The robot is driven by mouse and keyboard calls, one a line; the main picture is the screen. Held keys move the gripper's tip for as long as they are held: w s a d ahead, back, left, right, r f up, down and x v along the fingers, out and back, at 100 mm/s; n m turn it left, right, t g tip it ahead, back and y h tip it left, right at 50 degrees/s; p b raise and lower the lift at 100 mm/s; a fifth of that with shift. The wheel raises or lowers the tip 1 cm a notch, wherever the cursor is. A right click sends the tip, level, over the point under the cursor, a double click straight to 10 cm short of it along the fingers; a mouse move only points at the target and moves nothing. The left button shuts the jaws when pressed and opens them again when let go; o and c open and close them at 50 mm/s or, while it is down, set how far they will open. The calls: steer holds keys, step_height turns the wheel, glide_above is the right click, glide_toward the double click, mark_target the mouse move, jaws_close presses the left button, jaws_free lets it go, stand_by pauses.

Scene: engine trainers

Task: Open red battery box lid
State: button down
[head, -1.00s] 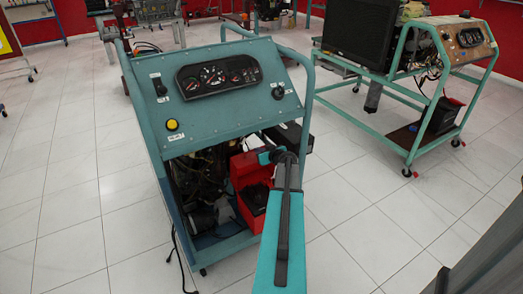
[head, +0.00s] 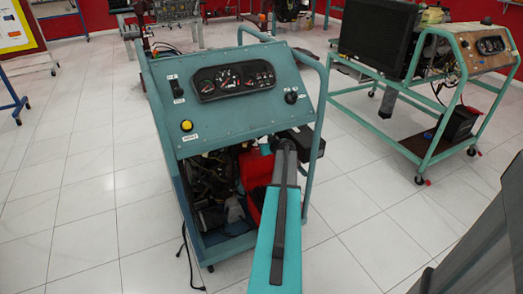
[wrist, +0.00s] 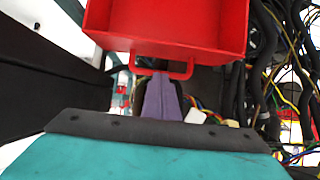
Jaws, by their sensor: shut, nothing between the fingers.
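The red battery box (head: 254,168) sits low in the right side of the teal engine stand. My arm covers much of it in the head view. In the wrist view a red, hollow, tray-like part with raised side walls (wrist: 170,20) fills the top, with a red loop handle (wrist: 188,70) on its near edge; I cannot tell for sure whether this is the lid. My gripper (wrist: 163,82) is shut and empty, its purple fingers pointing at the handle. The tips are at or just under the handle bar; contact cannot be told. In the head view the fingers are hidden.
The stand's gauge panel (head: 240,90) overhangs the box. Black hoses and coloured wires (wrist: 268,75) hang close on the right in the wrist view. A second trainer frame (head: 430,150) stands at the right. Tiled floor (head: 90,210) is clear at the left.

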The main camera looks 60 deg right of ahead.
steer(key=shift+w, duration=0.1)
steer(key=shift+s+d, duration=0.15)
steer(key=shift+s, duration=0.1)
steer(key=shift+b+v, duration=0.4)
steer(key=shift+v, duration=0.65)
steer(key=w+r+v, duration=0.1)
steer(key=v, duration=1)
steer(key=shift+s+r, duration=0.2)
steer(key=shift+r, duration=0.4)
